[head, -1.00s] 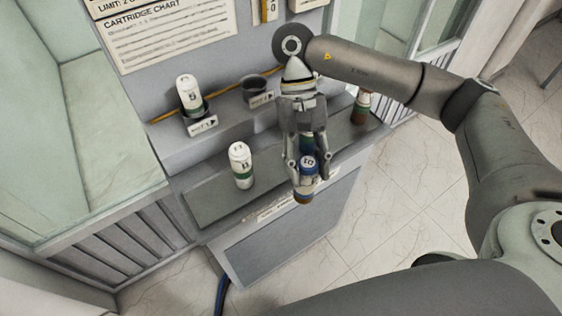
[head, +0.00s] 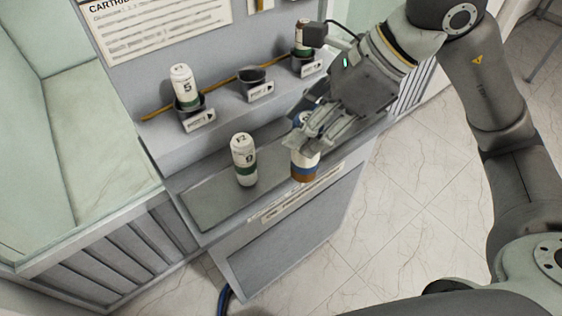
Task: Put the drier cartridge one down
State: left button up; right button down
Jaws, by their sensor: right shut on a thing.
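My right gripper (head: 318,138) is shut on a drier cartridge (head: 305,166) with a white body, a blue band and a brown lower end. The gripper covers its upper part, so its label is hidden. It is roughly upright over the front of the grey lower ledge (head: 215,205). I cannot tell whether its base touches the ledge. A white cartridge with a green band (head: 244,160) stands on the ledge to its left. My left gripper is not in view.
On the upper step, a white cartridge (head: 184,86) sits in the left holder, the middle cup (head: 253,82) looks empty, and a cartridge (head: 302,38) stands at the right holder. A bluish object (head: 318,90) shows partly behind my gripper.

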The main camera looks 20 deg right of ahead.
jog(key=shift+s+r+m+t+h, duration=0.1)
jog(key=shift+r+m+t+h, duration=0.15)
jog(key=shift+m, duration=0.3)
jog(key=shift+s+r+m+t+h, duration=0.15)
jog(key=shift+m+t, duration=0.2)
jog(key=shift+m, duration=0.2)
jog(key=shift+w, duration=0.35)
pick_arm(q)
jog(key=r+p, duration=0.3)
jog(key=p, duration=0.1)
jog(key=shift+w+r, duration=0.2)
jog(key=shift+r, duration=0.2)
pick_arm(e)
jog(key=w+f, duration=1.3)
jog(key=shift+w+d, duration=0.15)
jog(key=shift+w, duration=0.05)
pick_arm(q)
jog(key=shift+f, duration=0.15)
pick_arm(e)
jog(key=c, duration=0.9)
grip_release()
